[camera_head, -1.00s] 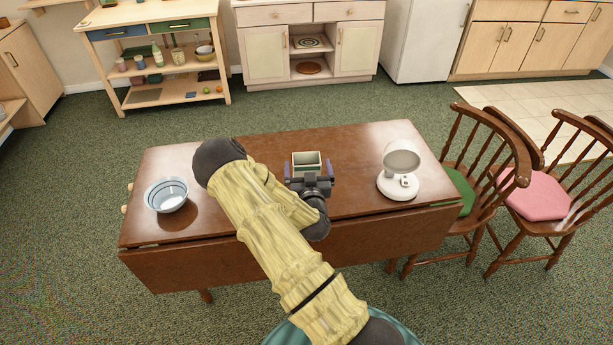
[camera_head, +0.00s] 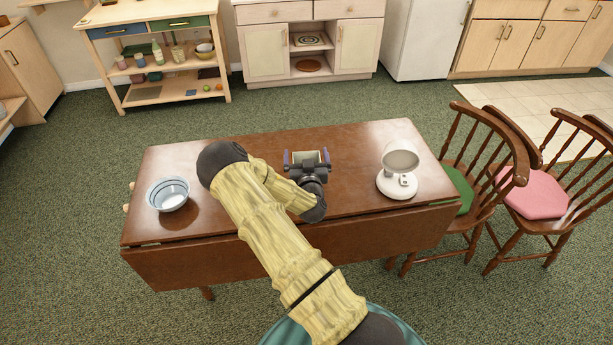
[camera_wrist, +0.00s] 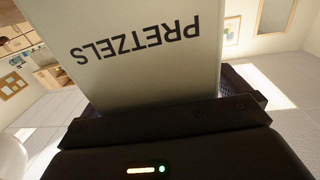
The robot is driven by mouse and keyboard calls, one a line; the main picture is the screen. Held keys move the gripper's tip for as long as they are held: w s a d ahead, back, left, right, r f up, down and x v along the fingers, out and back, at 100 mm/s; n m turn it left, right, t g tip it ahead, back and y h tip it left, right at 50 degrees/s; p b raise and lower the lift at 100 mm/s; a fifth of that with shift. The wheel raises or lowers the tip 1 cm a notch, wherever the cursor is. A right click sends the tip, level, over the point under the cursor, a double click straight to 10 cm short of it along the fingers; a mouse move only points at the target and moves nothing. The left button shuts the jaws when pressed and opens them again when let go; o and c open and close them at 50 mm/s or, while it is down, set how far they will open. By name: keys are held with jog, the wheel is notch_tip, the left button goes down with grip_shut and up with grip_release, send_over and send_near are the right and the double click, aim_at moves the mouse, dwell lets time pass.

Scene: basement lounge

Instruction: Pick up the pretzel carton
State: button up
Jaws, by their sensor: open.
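The pretzel carton (camera_head: 306,156) stands on the brown table (camera_head: 235,160), near its middle. It is mostly hidden behind my gripper in the head view. In the wrist view its pale face (camera_wrist: 140,60) fills the upper middle, with the dark word PRETZELS upside down. My gripper (camera_head: 306,161) is open, with one purple finger at each side of the carton. The wrist view shows the carton close in front of the gripper's dark body, between the fingers. I cannot tell whether either finger touches it.
A blue-and-white bowl (camera_head: 168,194) stands at the table's left end. A white kitchen scale (camera_head: 397,182) with a pan stands to the right of the carton. Wooden chairs (camera_head: 482,165) are by the table's right end. The table between bowl and gripper is partly covered by my arm.

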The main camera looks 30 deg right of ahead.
dwell(0.3)
jog(key=c, duration=1.3)
jog(key=shift+c, duration=0.2)
notch_tip(320, 180, up, 10)
jog(key=shift+b, duration=0.3)
